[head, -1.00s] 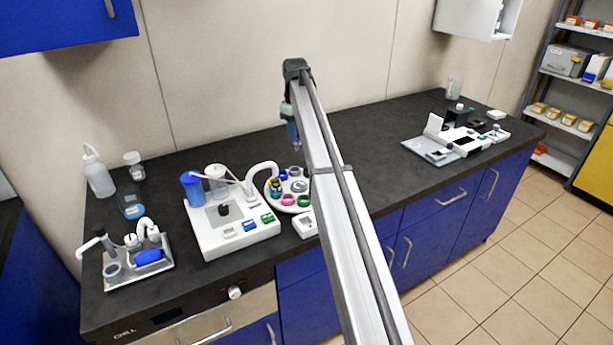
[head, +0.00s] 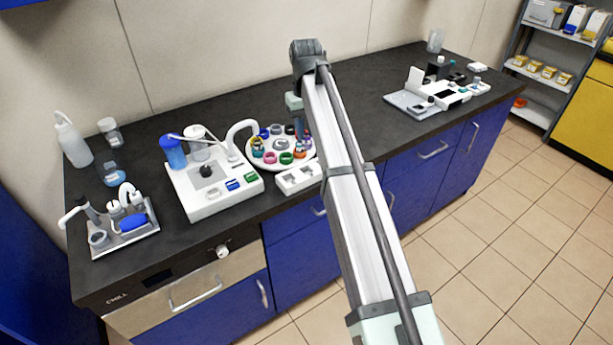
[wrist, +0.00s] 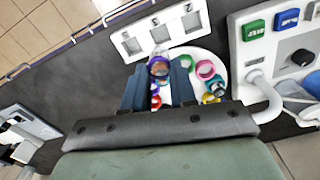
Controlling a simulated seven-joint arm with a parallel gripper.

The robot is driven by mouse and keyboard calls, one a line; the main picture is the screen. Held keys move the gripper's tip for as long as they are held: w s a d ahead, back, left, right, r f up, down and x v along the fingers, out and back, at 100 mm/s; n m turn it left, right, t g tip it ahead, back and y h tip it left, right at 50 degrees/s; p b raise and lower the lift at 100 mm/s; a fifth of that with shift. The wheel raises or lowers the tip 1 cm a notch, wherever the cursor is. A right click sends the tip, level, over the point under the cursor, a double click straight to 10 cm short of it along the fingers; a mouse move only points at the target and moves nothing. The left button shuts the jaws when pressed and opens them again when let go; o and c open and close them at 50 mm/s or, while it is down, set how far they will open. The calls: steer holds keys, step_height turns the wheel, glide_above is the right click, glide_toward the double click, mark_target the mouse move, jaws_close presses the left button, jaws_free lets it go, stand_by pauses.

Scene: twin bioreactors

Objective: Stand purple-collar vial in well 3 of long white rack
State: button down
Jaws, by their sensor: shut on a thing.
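In the wrist view, my gripper (wrist: 159,86) is shut on a small vial (wrist: 158,67) with a purple collar and an orange-brown part, between the dark blue fingers. The long white rack (wrist: 160,34) lies just beyond the fingertips, with three square wells in a row; the numbers beside them are small. The vial looks apart from the wells. In the head view, the rack (head: 298,179) stands at the counter's front edge. My gripper (head: 300,125) is behind it, over the right side of the round tray, and my arm partly hides it.
A round white tray (head: 262,160) holds several coloured rings and vials close to the rack. A white bioreactor unit (head: 212,190) with tubing stands to its left. A second white device (head: 440,97) is at the far right. Dark counter between them is clear.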

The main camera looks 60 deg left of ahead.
steer(key=shift+f+m, duration=0.15)
steer(key=shift+m, duration=0.25)
steer(key=shift+f, duration=4.9)
steer(key=shift+f, duration=0.1)
steer(key=c, duration=0.9)
jaws_free()
step_height(320, 180, up, 12)
steer(key=shift+r, duration=0.15)
